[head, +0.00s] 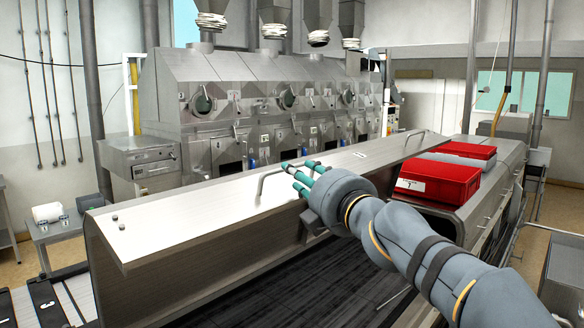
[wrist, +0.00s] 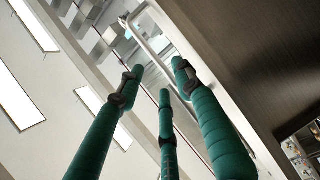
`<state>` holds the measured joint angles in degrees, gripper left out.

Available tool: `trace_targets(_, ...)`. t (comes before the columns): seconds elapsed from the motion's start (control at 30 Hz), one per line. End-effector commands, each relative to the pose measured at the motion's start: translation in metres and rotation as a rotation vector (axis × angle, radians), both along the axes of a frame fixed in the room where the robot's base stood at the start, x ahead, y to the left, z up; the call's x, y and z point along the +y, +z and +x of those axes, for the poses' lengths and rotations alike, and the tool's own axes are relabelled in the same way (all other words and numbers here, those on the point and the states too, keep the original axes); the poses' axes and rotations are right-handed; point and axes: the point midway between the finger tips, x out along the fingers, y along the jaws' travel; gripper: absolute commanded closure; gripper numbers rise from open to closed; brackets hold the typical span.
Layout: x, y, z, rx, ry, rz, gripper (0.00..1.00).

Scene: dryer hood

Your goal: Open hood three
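A long sheet-metal hood (head: 190,215) slopes across the foreground in the head view, with its lower edge raised above a dark slatted bed. A bent bar handle (head: 262,186) stands on its top near the middle. The handle also shows in the wrist view (wrist: 137,32) as a pale bar beyond the fingers. My gripper (head: 296,172), with green fingers, is at the handle's right part. In the wrist view the fingers (wrist: 160,76) are spread apart with nothing clearly held. Whether they touch the handle cannot be told. I cannot read a clear hood number.
A second handle (head: 411,139) stands farther right along the hood line. Red crates (head: 440,180) sit on the right-hand section, close to my arm. A row of metal machines (head: 260,100) stands behind. A small table (head: 62,232) is at the left.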

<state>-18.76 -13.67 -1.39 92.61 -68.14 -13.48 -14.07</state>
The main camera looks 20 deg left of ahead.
Motion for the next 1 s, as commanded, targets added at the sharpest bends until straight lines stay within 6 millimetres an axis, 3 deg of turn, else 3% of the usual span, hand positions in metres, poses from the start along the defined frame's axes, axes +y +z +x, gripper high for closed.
trace_targets(0.1,0.017,0.002,0.015,0.001,0.003,0.000,0.65)
trace_targets(0.3,0.032,0.004,0.031,0.000,0.002,0.001,0.65)
trace_targets(0.67,0.034,0.003,0.034,0.001,0.002,0.002,0.65)
trace_targets(1.0,0.034,0.003,0.034,0.001,0.002,0.002,0.85)
